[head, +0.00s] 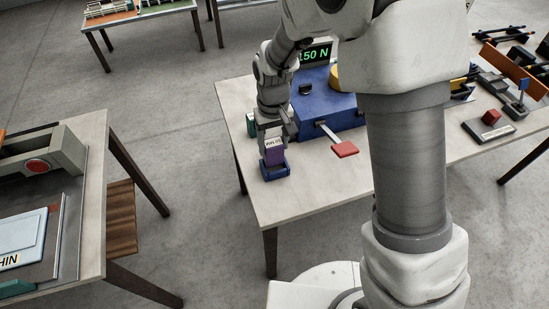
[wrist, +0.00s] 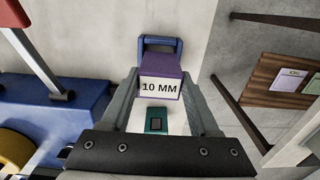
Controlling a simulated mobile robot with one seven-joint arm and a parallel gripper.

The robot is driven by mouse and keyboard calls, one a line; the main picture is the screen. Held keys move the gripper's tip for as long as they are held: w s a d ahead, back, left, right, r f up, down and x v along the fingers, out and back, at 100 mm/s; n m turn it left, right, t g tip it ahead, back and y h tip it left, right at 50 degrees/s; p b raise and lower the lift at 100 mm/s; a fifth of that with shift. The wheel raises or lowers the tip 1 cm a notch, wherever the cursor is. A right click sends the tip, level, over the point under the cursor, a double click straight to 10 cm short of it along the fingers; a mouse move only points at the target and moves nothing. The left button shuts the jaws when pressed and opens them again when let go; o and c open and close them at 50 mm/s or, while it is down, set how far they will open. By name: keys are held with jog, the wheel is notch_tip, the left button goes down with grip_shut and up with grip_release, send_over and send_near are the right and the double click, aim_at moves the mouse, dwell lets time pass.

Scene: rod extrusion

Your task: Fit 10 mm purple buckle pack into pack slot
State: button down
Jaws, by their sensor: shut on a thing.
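The purple buckle pack (head: 273,157), with a white label, is upright between the fingers of my gripper (head: 274,140), which is shut on it. In the wrist view the pack (wrist: 160,87) reads "10 MM", with a finger on each side. The blue pack slot (head: 275,172) is a small open holder near the table's left front corner, directly under the pack. In the wrist view its rim (wrist: 160,41) shows just beyond the pack. The pack's lower end is hidden at the slot, so I cannot tell how deep it sits.
A green block (wrist: 156,121) stands close to my gripper on the table. A blue machine (head: 330,110) with a red-ended lever (head: 345,149) is to the right, with a lit force display (head: 316,54) behind. The table's left edge is close by; its front left surface (head: 300,205) is clear.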

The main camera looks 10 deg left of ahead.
aim_at(274, 154)
jog(key=shift+s+d+f+b, duration=0.15)
jog(key=shift+f+b, duration=0.65)
jog(key=shift+f, duration=0.35)
jog(key=shift+s+d+f+b, duration=0.15)
jog(key=shift+f+b, duration=0.6)
jog(key=shift+f, duration=0.4)
jog(key=shift+c, duration=2.1)
grip_release()
jog(key=shift+o, duration=1.2)
jog(key=shift+w+a, duration=0.1)
jog(key=shift+w, duration=0.05)
jog(key=shift+o, duration=0.3)
jog(key=shift+r, duration=0.15)
jog(key=shift+r, duration=0.1)
